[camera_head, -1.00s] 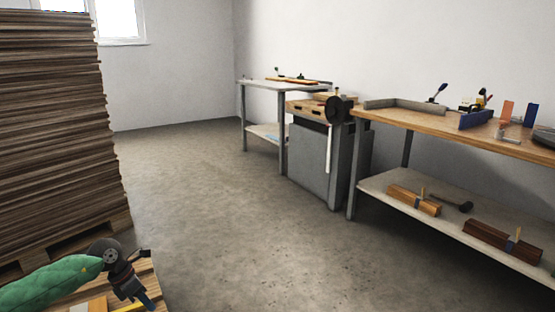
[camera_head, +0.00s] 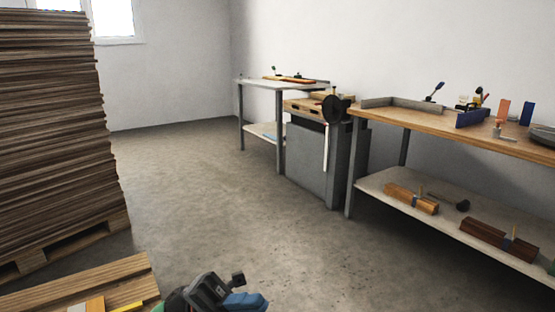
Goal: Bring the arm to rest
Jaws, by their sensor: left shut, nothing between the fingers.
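My left gripper (camera_head: 246,300) shows at the bottom edge, left of the middle, with dark and blue parts. It is shut with nothing in it, and it hangs over the floor, just right of a wooden surface (camera_head: 95,281) at the lower left. Only a small bit of my green-covered left arm shows at the bottom edge; the rest is out of the picture. My right gripper is not in view.
A tall stack of boards (camera_head: 55,120) on a pallet stands at left. A workbench (camera_head: 460,138) with a lower shelf stands at right, beside a grey machine (camera_head: 312,158) and a smaller table (camera_head: 262,83). The concrete floor (camera_head: 215,200) between is clear.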

